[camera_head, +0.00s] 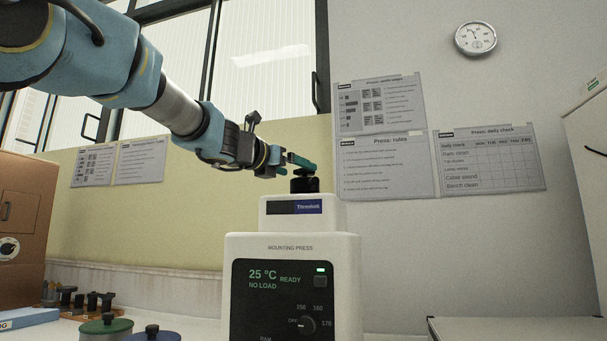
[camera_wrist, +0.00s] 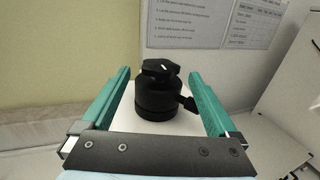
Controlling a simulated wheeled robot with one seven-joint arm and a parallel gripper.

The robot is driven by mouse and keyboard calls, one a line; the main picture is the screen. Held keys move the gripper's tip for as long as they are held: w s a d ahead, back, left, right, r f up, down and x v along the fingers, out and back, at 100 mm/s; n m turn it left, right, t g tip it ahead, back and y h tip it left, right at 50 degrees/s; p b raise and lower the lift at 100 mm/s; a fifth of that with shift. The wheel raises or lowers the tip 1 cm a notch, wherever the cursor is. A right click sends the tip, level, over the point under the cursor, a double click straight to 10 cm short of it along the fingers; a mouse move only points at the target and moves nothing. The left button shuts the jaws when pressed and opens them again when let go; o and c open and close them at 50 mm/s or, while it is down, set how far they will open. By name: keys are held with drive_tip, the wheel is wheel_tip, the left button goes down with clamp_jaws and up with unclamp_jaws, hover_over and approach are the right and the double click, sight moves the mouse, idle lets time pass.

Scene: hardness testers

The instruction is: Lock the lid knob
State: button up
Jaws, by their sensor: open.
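The lid knob (camera_head: 305,172) is black and sits on top of the white mounting press (camera_head: 290,240), whose display reads 25 °C, READY, NO LOAD. In the wrist view the knob (camera_wrist: 160,68) has a lobed top with a white mark, on a round black lid (camera_wrist: 158,98) with a short handle (camera_wrist: 187,104) pointing right. My gripper (camera_head: 300,162) reaches in from the upper left. In the wrist view its two green fingers (camera_wrist: 160,84) are open, one on each side of the lid and knob. Neither finger visibly touches the knob.
A green-lidded (camera_head: 106,325) and a blue-lidded (camera_head: 152,333) container stand at lower left, near several small dark pieces (camera_head: 80,299). A brown cabinet (camera_head: 22,225) is at the left. A white cabinet (camera_head: 588,150) stands at the right. Posters and a gauge hang on the wall behind.

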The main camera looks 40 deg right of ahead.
sight(305, 173)
drive_tip(key=shift+p+x, duration=0.4)
drive_tip(key=shift+x, duration=2.3)
drive_tip(key=shift+c, duration=0.3)
drive_tip(key=c, duration=1.3)
